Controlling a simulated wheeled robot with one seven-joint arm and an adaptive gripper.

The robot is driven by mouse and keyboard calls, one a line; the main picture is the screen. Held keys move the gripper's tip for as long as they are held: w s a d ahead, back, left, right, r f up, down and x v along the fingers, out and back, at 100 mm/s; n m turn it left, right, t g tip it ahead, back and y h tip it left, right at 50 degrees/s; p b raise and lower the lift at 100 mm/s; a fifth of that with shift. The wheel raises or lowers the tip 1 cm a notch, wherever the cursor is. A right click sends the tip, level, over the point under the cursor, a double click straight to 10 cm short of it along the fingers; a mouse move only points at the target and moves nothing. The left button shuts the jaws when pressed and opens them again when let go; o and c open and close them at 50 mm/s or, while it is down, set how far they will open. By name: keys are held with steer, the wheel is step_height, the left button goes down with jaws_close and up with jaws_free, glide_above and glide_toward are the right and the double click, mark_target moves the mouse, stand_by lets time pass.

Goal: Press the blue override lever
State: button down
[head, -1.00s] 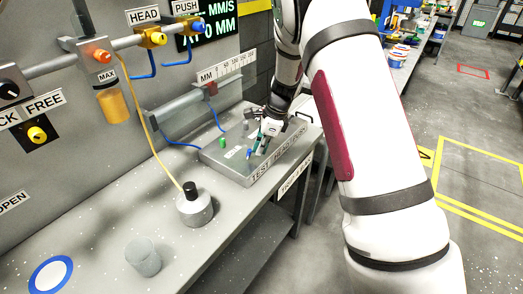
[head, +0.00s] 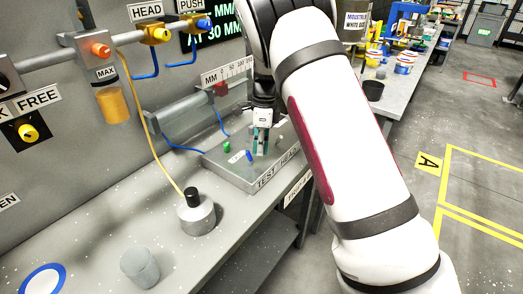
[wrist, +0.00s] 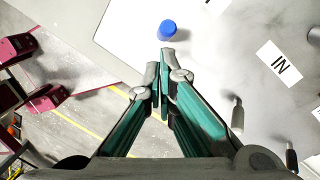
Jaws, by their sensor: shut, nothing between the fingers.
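A small blue lever (head: 249,155) stands on top of the grey test head box (head: 262,178). In the wrist view its round blue top (wrist: 168,29) lies just beyond my fingertips, with a small gap between them in the picture. My gripper (head: 260,152) points down over the box, to the right of the blue lever in the head view. Its teal fingers are together and empty, as the wrist view (wrist: 160,68) also shows. Whether the fingertips are above the lever's height I cannot tell.
A green peg (head: 227,147) stands left of the blue lever. A metal weight with a black knob (head: 196,212) and a grey cup (head: 140,267) stand on the bench nearer me. A panel with valves and hoses rises behind. A dark pail (head: 373,90) sits on the far bench.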

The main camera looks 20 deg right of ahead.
steer(key=shift+r, duration=0.15)
steer(key=shift+r, duration=0.75)
steer(key=shift+d, duration=0.1)
steer(key=shift+s+d+r, duration=0.15)
steer(key=shift+d, duration=0.15)
steer(key=shift+s+d+r+p, duration=0.25)
steer(key=shift+d+p, duration=0.1)
steer(key=shift+d, duration=0.3)
steer(key=shift+s+d+r+p, duration=0.15)
steer(key=shift+d+r+p, duration=0.15)
steer(key=shift+d, duration=0.3)
step_height(320, 180, up, 10)
steer(key=w+b, duration=0.1)
steer(key=w, duration=0.1)
steer(key=shift+w+f+b, duration=0.2)
steer(key=shift+w+b, duration=0.15)
steer(key=shift+w, duration=0.05)
